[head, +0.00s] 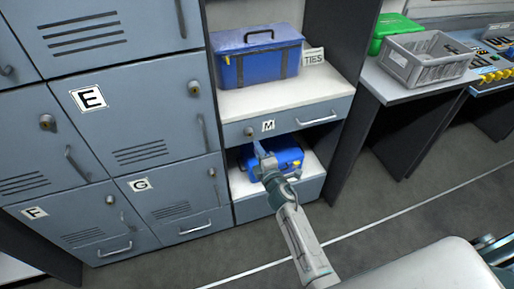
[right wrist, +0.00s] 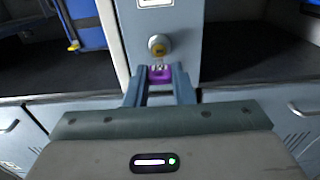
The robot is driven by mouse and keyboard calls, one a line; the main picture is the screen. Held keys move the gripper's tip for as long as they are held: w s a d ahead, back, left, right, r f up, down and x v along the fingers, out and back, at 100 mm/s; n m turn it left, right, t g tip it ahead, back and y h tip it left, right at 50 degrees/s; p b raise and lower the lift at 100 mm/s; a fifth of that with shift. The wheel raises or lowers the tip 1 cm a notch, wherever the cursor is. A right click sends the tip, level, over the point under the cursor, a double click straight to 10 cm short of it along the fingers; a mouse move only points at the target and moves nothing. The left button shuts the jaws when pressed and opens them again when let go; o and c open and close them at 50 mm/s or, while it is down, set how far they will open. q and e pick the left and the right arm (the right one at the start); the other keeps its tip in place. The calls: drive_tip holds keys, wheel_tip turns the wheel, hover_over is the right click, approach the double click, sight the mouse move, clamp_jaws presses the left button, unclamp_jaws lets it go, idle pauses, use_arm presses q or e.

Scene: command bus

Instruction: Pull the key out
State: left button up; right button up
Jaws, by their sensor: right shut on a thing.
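The key (right wrist: 160,74) has a purple head in the right wrist view, pinched between the fingertips of my right gripper (right wrist: 160,88). A short bit of metal shows at its far end, close to the round brass lock (right wrist: 158,46). I cannot tell whether the tip still touches the lock. In the head view the lock (head: 249,131) sits on the blue-grey drawer front (head: 295,120) beside the label M (head: 268,125). My right gripper (head: 260,158) is just below and in front of it; the key is too small to make out there. My left gripper is not in view.
Blue-grey lockers (head: 150,115) labelled E, F and G stand left. A blue toolbox (head: 258,58) is on the shelf above the drawer, a blue case (head: 283,157) below. A counter with a grey crate (head: 425,60) is right. The floor (head: 400,200) is clear.

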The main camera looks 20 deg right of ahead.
drive_tip(key=shift+s+d+r, duration=0.1)
drive_tip(key=shift+s, duration=2)
